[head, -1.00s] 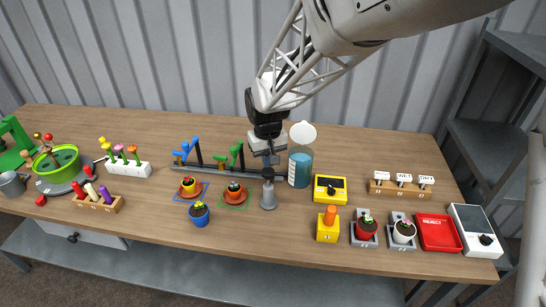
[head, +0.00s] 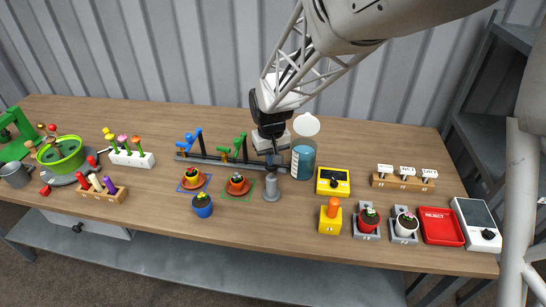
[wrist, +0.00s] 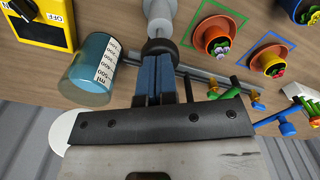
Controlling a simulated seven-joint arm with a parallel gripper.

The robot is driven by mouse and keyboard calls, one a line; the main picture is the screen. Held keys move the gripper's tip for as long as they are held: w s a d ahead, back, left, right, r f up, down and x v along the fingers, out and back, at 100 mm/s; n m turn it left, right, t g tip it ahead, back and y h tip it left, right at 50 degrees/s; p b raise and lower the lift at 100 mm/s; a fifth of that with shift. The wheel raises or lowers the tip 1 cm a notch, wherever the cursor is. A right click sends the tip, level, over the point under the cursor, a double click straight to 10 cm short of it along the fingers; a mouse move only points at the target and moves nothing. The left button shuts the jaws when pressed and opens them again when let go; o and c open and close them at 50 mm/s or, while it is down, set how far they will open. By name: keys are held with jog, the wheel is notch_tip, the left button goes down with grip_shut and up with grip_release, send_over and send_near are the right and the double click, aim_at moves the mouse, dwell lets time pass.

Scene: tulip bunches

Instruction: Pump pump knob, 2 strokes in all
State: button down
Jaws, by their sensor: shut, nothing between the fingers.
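The pump is a grey bottle (head: 271,188) standing upright on the table, with a dark pump knob (head: 271,167) on top. In the wrist view the dark knob (wrist: 158,45) sits just beyond my fingertips, with the grey bottle (wrist: 159,14) behind it. My gripper (head: 270,154) points down directly over the knob. Its blue fingers (wrist: 157,62) are shut together with nothing between them. The tips are at the knob's top; I cannot tell whether they touch it. The fingers hide part of the knob's top.
A teal measuring beaker (head: 302,160) stands close right of the pump. A yellow switch box (head: 333,181) is further right. A grey rail with blue and green levers (head: 225,160) runs behind and left. An orange pot (head: 237,184) stands close left.

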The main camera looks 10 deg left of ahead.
jog(key=shift+f, duration=1)
jog(key=shift+r, duration=3.1)
